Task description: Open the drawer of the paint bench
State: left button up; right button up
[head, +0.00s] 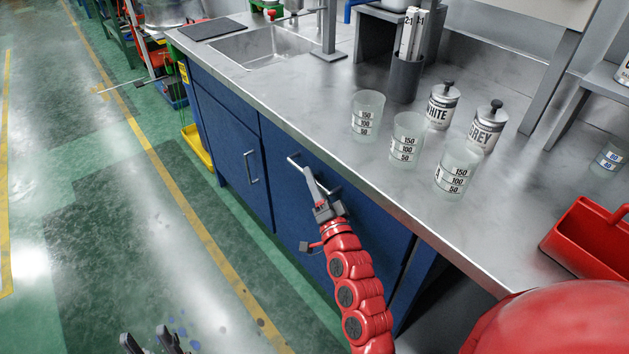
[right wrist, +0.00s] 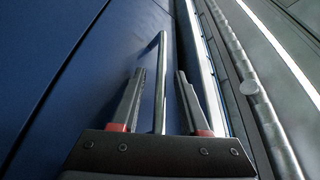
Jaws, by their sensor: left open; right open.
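The paint bench (head: 290,95) has a steel top and a blue front. The drawer front (head: 275,140) is blue, lies just under the worktop edge and looks flush, so the drawer appears closed. Its bar handle (head: 294,162) is partly hidden by my right gripper (head: 308,174). In the right wrist view the handle bar (right wrist: 160,95) runs between the two open fingers of my right gripper (right wrist: 160,78), with gaps on both sides. My left gripper (head: 152,342) is open and empty, low over the floor at the bottom left, far from the bench.
A cupboard door handle (head: 250,167) stands out left of the drawer. On the worktop are several measuring cups (head: 367,117), white (head: 441,106) and grey (head: 487,128) paint cans, a sink (head: 262,45) and a red bin (head: 580,240). The floor (head: 100,230) at left is clear.

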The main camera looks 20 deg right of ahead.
grip_shut()
dwell(1.3)
